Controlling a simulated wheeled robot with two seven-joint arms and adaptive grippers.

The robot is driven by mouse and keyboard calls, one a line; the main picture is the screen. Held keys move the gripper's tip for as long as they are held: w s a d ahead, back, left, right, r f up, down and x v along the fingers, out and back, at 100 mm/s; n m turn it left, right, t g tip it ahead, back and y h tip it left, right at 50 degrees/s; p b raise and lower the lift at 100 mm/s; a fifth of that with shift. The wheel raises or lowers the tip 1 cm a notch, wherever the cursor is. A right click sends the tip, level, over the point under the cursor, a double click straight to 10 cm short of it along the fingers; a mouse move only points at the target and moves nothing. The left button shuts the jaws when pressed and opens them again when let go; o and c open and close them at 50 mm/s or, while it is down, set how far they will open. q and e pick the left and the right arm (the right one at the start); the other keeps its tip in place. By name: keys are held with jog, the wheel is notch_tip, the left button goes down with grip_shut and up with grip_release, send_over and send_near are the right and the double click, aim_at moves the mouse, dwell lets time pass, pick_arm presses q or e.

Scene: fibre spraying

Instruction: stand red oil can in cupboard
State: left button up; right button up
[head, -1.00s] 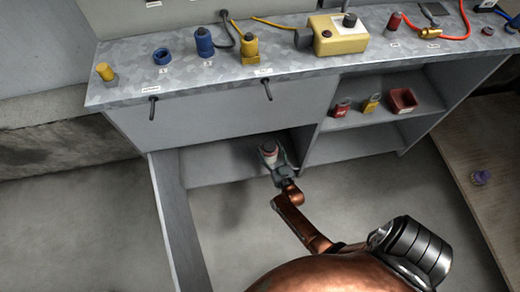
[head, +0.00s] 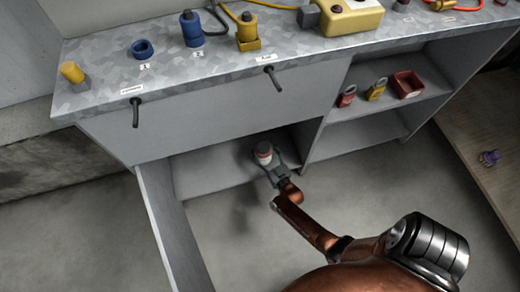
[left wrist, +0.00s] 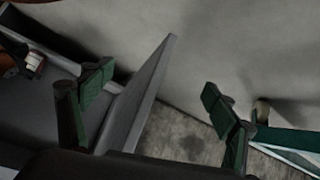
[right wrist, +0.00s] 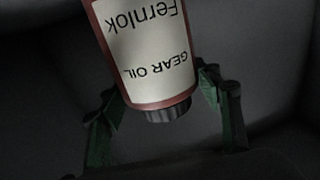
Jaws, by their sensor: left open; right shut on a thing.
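The oil can (head: 263,153) has a red body, a white "Fernlok GEAR OIL" label and a dark cap; it fills the top of the right wrist view (right wrist: 145,50). My right gripper (head: 270,166) is shut on it, one finger on each side. The can is at the opening of the cupboard (head: 205,168) under the bench; I cannot tell whether it touches the cupboard floor. The cupboard door (head: 172,225) stands open at the left; it also shows in the left wrist view (left wrist: 145,90). My left gripper (left wrist: 155,102) is open and empty, near the door's edge.
Right of the cupboard, an open shelf holds a red can (head: 347,96), a yellow can (head: 377,89) and a red bin (head: 405,84). The bench top (head: 185,75) carries several parts. Black handles (head: 272,78) stick out from its front. Floor before the cupboard is clear.

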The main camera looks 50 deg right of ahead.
pick_arm(q)
jog(key=shift+s, duration=0.1)
pick_arm(e)
jog(key=shift+w, duration=0.1)
jog(key=o, duration=1.5)
jog(key=shift+f, duration=0.2)
jog(key=shift+r, duration=0.1)
pick_arm(q)
jog(key=shift+w+d+r+n+g+p, duration=0.15)
jog(key=shift+w+r+g+p, duration=0.15)
jog(key=shift+r+p, duration=0.45)
jog(key=shift+w+d+r+n+g+p, duration=0.1)
jog(key=shift+w+d+r+g+p, duration=0.1)
jog(key=shift+r+g+p, duration=0.4)
jog(key=shift+w+d+r+n+g+p, duration=0.15)
jog(key=shift+w+r+g+p, duration=0.1)
jog(key=shift+r+p, duration=0.6)
pick_arm(e)
jog(key=v, duration=1.2)
